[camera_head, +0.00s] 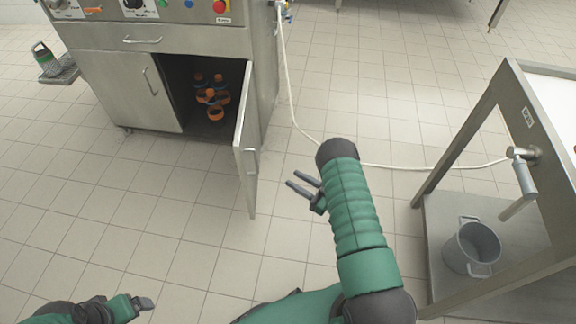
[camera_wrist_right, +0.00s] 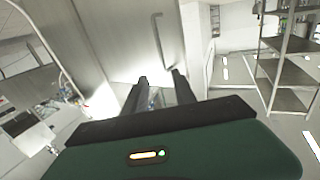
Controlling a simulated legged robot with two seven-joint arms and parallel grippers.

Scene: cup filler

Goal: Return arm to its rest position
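My right arm, green and black, rises from the bottom of the head view. Its gripper (camera_head: 303,184) points left with two dark fingers apart, open and empty, in front of the cabinet. In the right wrist view the two fingers (camera_wrist_right: 162,88) are also apart with nothing between them. My left gripper (camera_head: 146,303) shows at the bottom left of the head view, low and small. I cannot tell whether its fingers are open or shut.
The steel cabinet (camera_head: 112,90) has its right door (camera_head: 247,150) swung open toward me, left of my right gripper. Orange-and-dark bottles (camera_head: 214,100) stand inside. A steel table frame (camera_head: 470,130) with a grey pot (camera_head: 470,248) is at right. A pale hose (camera_head: 292,85) crosses the floor behind my right arm.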

